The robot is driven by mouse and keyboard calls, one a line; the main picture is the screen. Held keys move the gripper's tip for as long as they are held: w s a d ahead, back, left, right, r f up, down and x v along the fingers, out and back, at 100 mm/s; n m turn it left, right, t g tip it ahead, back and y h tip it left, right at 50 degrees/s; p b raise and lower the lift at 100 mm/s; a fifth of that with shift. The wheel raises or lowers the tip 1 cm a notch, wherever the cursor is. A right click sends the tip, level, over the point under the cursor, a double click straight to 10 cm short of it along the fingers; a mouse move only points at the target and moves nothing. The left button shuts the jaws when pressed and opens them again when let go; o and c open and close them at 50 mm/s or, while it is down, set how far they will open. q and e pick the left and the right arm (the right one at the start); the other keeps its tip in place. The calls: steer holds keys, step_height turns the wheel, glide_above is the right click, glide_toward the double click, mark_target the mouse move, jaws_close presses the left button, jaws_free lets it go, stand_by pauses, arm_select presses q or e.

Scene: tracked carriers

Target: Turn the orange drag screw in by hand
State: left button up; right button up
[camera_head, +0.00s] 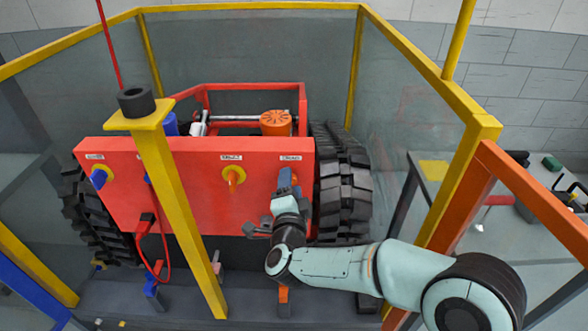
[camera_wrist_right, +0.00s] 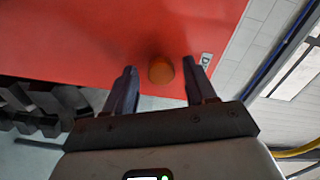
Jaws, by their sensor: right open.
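The orange drag screw (camera_wrist_right: 161,69) stands out of the red panel (camera_wrist_right: 90,40) as a round knob, seen almost end-on in the right wrist view. Part of a label beginning with D (camera_wrist_right: 206,59) is beside it. My right gripper (camera_wrist_right: 159,67) is open, with one dark finger on each side of the screw and a visible gap to each. I cannot tell how deep the fingertips reach along it. In the head view my right gripper (camera_head: 286,180) is at the panel's right part, below the rightmost label, and mostly hides the screw. My left gripper is not in view.
Another orange knob (camera_head: 235,177) is left of my right gripper, and a blue knob (camera_head: 99,178) is at the panel's far left. A black track (camera_head: 343,185) stands close to the right. Yellow posts (camera_head: 180,205) and clear walls enclose the machine.

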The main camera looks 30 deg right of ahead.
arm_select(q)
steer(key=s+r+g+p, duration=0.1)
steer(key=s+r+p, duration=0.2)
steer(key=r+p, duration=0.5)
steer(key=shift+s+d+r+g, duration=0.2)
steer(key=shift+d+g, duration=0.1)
arm_select(e)
steer(key=n, duration=1.3)
steer(key=shift+n, duration=0.4)
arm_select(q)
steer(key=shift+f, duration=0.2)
